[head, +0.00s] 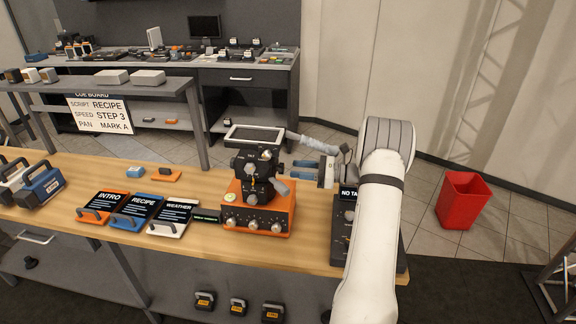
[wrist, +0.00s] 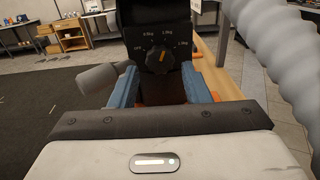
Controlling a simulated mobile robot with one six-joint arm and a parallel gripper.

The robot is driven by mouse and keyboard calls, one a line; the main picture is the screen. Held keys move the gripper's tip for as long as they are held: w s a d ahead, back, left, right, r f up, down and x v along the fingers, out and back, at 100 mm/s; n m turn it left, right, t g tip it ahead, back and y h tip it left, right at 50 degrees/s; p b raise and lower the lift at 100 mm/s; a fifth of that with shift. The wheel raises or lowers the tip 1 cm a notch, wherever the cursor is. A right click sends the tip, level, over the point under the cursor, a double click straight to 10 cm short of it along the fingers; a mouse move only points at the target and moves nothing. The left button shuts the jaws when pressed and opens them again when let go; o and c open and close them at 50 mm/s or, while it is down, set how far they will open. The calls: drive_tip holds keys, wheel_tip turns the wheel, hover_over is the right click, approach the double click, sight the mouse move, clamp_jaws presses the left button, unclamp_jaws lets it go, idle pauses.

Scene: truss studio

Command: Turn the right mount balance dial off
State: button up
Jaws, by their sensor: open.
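The black camera mount (head: 257,163) stands on an orange box (head: 236,214) with a flat screen on top. In the wrist view, a round black dial (wrist: 159,60) sits on a dark face with a printed scale; OFF is at its far left, with kg marks to the right. The dial's orange pointer tilts up and slightly right, away from OFF. My gripper (head: 297,169) is to the right of the mount. In the wrist view its blue fingers (wrist: 160,80) are apart, below and either side of the dial, with nothing held. I cannot tell whether they touch anything.
A grey handle (head: 306,142) juts right from the mount, above my gripper. Cue cards (head: 142,209) lie left of the orange box. A dark panel (head: 343,220) stands at the bench's right end, partly hidden by my arm. A red bin (head: 464,200) is on the floor.

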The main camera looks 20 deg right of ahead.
sight(280, 168)
drive_tip(key=p+x, duration=0.1)
drive_tip(key=x, duration=0.3)
drive_tip(key=shift+w+a, duration=0.1)
drive_tip(key=shift+a, duration=0.1)
drive_tip(key=shift+c, duration=0.2)
drive_tip(key=c, duration=0.7)
drive_tip(key=shift+o, duration=0.2)
